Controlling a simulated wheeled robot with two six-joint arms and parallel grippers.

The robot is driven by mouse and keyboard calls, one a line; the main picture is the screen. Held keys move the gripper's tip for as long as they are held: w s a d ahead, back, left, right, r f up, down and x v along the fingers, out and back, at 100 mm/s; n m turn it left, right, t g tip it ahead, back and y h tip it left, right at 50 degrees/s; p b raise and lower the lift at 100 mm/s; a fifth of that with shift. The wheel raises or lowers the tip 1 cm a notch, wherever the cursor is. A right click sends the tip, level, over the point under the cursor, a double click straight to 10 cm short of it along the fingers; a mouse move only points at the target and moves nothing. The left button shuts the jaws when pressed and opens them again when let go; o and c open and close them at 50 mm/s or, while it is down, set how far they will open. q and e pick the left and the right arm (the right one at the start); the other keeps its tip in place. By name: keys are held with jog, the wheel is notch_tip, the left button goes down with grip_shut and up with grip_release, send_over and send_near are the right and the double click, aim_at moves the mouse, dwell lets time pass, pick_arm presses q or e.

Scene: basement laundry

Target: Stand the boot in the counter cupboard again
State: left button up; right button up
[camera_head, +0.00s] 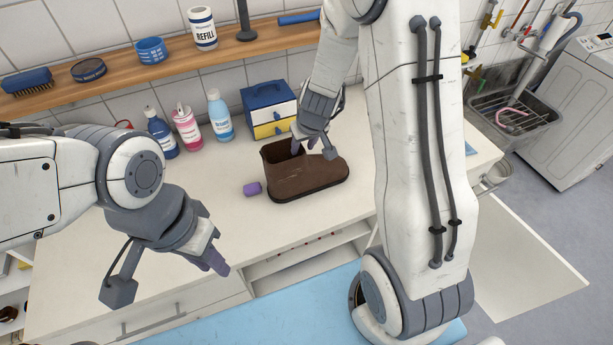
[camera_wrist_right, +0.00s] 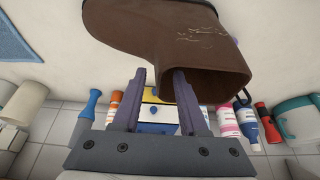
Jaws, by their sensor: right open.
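The brown boot (camera_head: 318,176) stands upright on its dark sole on the white counter, its open shaft to the left and toe to the right. In the right wrist view the boot (camera_wrist_right: 165,40) fills the upper middle. My right gripper (camera_head: 308,150) is open at the boot's shaft. In the wrist view one finger is at the shaft's rim and the other outside it (camera_wrist_right: 158,85); contact is unclear. My left gripper (camera_head: 212,258) hangs over the counter's front edge, apart from the boot; its opening is unclear. An open compartment (camera_head: 305,258) shows under the counter.
A purple object (camera_head: 252,188) lies left of the boot. Several bottles (camera_head: 187,129) and a small drawer box (camera_head: 270,108) stand behind it. A wooden shelf (camera_head: 120,78) runs along the wall. The counter left of the purple object is clear.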

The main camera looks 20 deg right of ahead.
jog(key=b+x, duration=0.1)
jog(key=x, duration=0.2)
jog(key=shift+r, duration=0.1)
grip_shut()
dwell(1.3)
